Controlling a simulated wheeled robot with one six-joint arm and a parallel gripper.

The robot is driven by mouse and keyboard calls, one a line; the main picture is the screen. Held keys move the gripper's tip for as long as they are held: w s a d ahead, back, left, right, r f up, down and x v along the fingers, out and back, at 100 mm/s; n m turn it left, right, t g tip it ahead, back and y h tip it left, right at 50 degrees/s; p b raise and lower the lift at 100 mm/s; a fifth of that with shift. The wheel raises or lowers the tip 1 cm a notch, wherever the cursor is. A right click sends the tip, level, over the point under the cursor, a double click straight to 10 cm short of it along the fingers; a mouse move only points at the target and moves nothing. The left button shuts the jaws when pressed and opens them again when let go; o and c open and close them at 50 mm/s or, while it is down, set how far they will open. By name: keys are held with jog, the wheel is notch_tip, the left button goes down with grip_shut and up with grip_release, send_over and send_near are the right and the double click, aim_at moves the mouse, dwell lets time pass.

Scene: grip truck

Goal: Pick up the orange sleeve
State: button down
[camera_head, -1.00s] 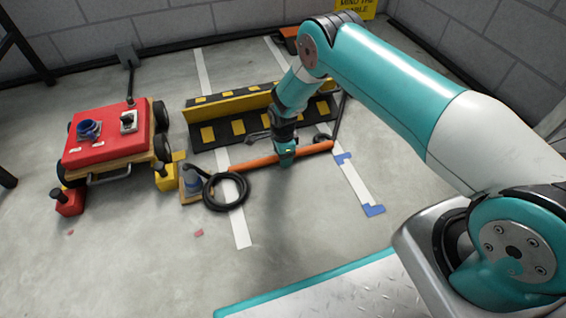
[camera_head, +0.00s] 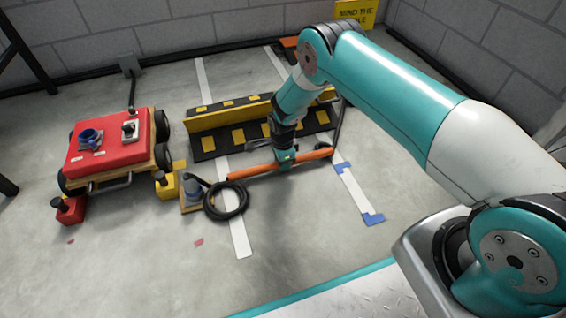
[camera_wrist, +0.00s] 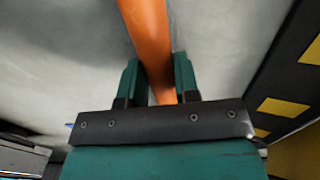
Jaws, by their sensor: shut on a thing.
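The orange sleeve (camera_head: 258,171) is a long tube lying across the floor between the two white lines in the head view. My gripper (camera_head: 284,160) is at its middle, reaching down from above. In the wrist view the sleeve (camera_wrist: 148,35) runs down between the two green fingers of my gripper (camera_wrist: 158,82), which are shut on it. At the right end a dark bar rises from the sleeve. I cannot tell whether the sleeve touches the floor.
A black and yellow ramp (camera_head: 225,138) with a yellow kerb lies just behind the sleeve. A red wheeled cart (camera_head: 108,150) stands at the left, with red (camera_head: 70,210) and yellow (camera_head: 167,186) chocks by it.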

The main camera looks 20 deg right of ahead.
notch_tip(320, 180, up, 20)
jog(key=p, duration=1.1)
jog(key=shift+f, duration=0.2)
jog(key=shift+f+b, duration=0.35)
jog(key=shift+f, duration=0.55)
jog(key=shift+w, duration=0.1)
